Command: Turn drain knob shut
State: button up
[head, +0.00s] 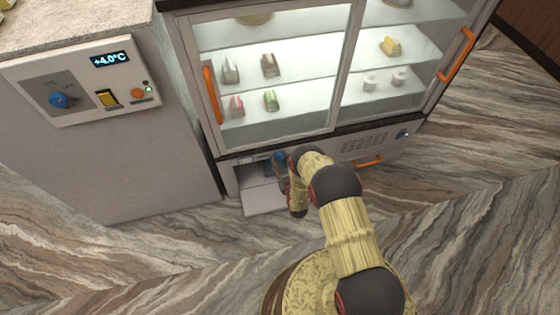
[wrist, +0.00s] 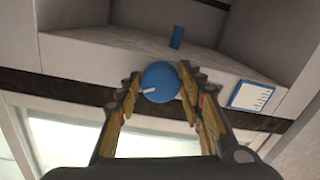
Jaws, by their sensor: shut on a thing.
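The drain knob (wrist: 160,82) is a round blue knob with a white pointer, on the light front strip of the display case. In the wrist view its pointer points left and slightly down. My gripper (wrist: 161,78) has one finger on each side of the knob and is shut on it. In the head view a small blue spot, likely the knob (head: 280,157), shows at the open lower compartment. My gripper (head: 284,178) is there too, partly hidden by my arm.
The lowered flap (head: 263,201) lies below the compartment. The control panel (head: 84,82) with another blue knob is at the left. Glass doors (head: 290,22) stand above.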

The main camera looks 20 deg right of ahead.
jog(key=n, duration=0.6)
jog(key=shift+d+r+h, duration=0.1)
jog(key=shift+h, duration=0.2)
jog(key=n, duration=0.6)
jog(key=shift+r, duration=0.1)
dwell(0.3)
jog(key=o, duration=1.2)
jog(key=shift+c, duration=0.2)
jog(key=s, duration=1.2)
jog(key=shift+r, duration=0.3)
